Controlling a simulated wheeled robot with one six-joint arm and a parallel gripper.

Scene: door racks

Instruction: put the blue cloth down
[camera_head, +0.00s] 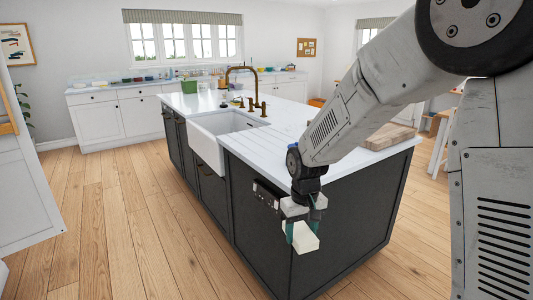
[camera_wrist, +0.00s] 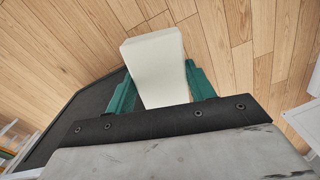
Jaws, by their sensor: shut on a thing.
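My gripper (camera_head: 304,229) is shut on a pale, off-white block-like thing (camera_wrist: 156,68). Its teal fingers press on two sides of it, and it juts out past the fingertips. In the head view, this white block (camera_head: 301,239) hangs tilted in front of the dark end panel of the kitchen island, below the countertop level. In the wrist view, wooden floor lies behind it. I cannot make out any blue cloth in either view; the held thing looks white and stiff.
The island's white countertop (camera_head: 283,142) holds a wooden board (camera_head: 389,137) at right, partly behind my arm. A white sink (camera_head: 215,134) with a brass tap (camera_head: 241,77) is set into it. Wooden floor (camera_head: 120,220) is clear at left.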

